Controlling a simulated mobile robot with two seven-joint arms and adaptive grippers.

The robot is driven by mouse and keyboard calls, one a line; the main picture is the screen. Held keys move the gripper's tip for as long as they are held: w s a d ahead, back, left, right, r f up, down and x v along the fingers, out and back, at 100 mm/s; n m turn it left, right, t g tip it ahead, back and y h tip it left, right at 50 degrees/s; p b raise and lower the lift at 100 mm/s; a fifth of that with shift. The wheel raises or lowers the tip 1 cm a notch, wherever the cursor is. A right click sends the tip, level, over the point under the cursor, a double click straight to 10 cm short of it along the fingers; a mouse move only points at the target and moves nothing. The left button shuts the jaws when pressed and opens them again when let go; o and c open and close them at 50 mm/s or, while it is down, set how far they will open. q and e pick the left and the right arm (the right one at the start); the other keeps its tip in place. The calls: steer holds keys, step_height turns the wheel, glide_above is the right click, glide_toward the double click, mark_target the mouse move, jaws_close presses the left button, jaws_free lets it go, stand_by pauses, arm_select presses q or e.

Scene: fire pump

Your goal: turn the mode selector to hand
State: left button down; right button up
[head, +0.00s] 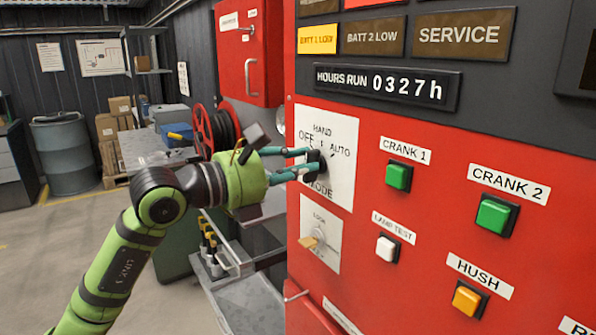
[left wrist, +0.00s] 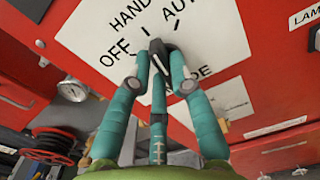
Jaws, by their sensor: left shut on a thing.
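The mode selector is a dark knob (head: 316,161) on a white plate (head: 340,183) marked OFF, HAND and AUTO, with MODE below. In the left wrist view the knob (left wrist: 157,47) sits between my fingertips, with OFF to its left, HAND at upper left and AUTO at upper right. My left gripper (head: 312,163) is shut on the knob, its teal fingers on either side of it. The fingers hide part of the knob and of the MODE label. My right gripper is not in view.
Below the plate is a lock switch (head: 312,239) with a tan key or lever. To the right are green crank buttons (head: 399,177), a white lamp test button (head: 387,248) and an amber hush button (head: 468,298). A red hose reel (head: 203,131) stands behind my left arm.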

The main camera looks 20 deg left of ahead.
arm_select(q)
steer(key=shift+f+n, duration=0.1)
steer(key=shift+n, duration=0.7)
steer(key=c, duration=1.1)
jaws_free()
steer(key=v, duration=1.2)
steer(key=shift+a, duration=0.1)
steer(key=shift+w, duration=0.15)
